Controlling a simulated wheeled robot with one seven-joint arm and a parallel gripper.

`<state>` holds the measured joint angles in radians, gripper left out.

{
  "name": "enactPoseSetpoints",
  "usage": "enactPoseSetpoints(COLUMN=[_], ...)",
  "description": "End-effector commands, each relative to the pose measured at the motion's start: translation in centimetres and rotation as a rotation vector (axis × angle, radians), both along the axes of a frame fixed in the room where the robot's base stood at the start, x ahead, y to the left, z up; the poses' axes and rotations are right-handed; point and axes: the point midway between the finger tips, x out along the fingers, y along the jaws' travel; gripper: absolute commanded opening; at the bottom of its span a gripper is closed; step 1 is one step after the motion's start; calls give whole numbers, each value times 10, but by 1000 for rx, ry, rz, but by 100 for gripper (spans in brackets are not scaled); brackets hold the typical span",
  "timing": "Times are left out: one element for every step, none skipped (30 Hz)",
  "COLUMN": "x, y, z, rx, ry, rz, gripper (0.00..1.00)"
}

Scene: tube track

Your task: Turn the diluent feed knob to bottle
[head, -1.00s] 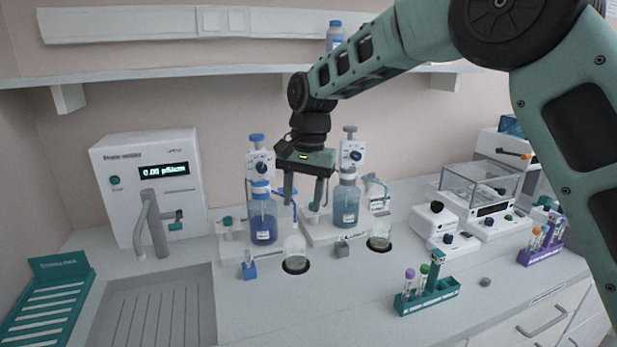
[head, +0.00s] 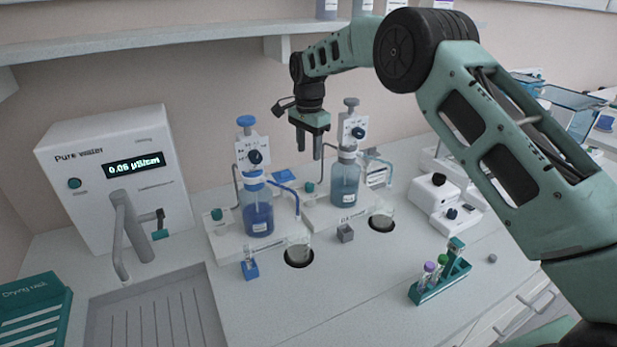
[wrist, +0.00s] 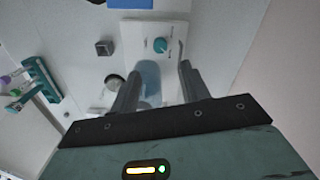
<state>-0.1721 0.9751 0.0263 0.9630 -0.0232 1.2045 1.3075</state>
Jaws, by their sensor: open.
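Two bottle dispensers stand at the back of the bench: the left one holds a dark blue bottle (head: 258,212), the right one a paler blue bottle (head: 344,186). Each white base carries a small teal knob, the left knob (head: 216,214) and the right knob (head: 310,187). I cannot read which is the diluent feed. My gripper (head: 309,154) is open and empty, pointing down, and appears above the right knob in the head view. In the wrist view a teal knob (wrist: 161,45) lies beyond the open fingers (wrist: 158,72), apart from them.
A teal tube rack (head: 440,279) stands front right; a water unit (head: 115,180) stands left. A shelf (head: 150,45) runs above.

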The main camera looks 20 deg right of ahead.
Motion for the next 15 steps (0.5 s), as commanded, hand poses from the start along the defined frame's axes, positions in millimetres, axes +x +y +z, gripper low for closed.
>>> enactPoseSetpoints(x=[-1, -1, -1, -1, -1, -1, -1, -1, -1, -1, -1, -1, -1, 0, 0], y=[0, 0, -1, -1, -1, -1, -1, -1, 0, 0, 0, 0, 0, 0, 0], z=[-9, -15, -24, -30, -36, -44, -50, -56, -64, -69, -75, -81, -85, -90, -95], rx=[-1, -1, -1, -1, -1, -1, -1, 0, 0, 0, 0, 0, 0, 0, 0], ry=[4, 5, 5, 5, 4, 5, 4, 4, 4, 4, 3, 3, 2, 2, 1], rz=[0, 0, 0, 0, 0, -1, -1, -1, -1, -1, -1, -1, 0, 0, 0], gripper=[46, 46, 46, 46, 46, 46, 46, 46, 46, 46, 46, 46, 46, 46, 46])
